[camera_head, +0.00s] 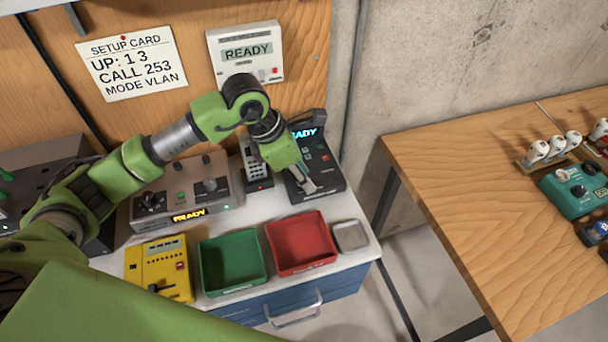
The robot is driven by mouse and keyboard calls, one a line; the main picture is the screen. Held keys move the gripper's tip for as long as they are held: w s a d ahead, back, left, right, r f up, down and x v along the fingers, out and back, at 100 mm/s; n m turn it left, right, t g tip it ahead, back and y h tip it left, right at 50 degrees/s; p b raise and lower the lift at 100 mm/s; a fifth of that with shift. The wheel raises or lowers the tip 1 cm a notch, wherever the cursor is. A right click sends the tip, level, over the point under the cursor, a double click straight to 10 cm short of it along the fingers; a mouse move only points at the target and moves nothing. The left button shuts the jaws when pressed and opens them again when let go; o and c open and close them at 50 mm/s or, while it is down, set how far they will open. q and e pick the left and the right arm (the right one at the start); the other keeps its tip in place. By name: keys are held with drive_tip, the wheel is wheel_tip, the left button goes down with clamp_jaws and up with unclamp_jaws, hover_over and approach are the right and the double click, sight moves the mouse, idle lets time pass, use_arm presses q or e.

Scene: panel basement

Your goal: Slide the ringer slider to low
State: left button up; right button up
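A dark desk device (325,160) with a lit READY display sits at the back right of the white-topped cabinet. My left gripper (307,187) reaches down from above onto the device's front left part. The arm and gripper cover part of its face. The ringer slider cannot be made out; it may be hidden under the fingers. The fingertips look close together, but I cannot tell whether they are open or shut, or whether they touch the device. My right gripper is not in view.
A handset-like keypad unit (256,172) and a grey control box (182,195) stand left of the device. In front are a yellow box (160,265), a green tray (232,290) and a red tray (300,268). A wooden table (460,210) stands at right.

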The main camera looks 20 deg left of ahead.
use_arm(q)
drive_tip(key=v, duration=1.1)
drive_tip(key=shift+r, duration=0.25)
drive_tip(key=shift+s+a+f, duration=0.1)
drive_tip(key=shift+s+f, duration=0.05)
drive_tip(key=shift+s, duration=0.05)
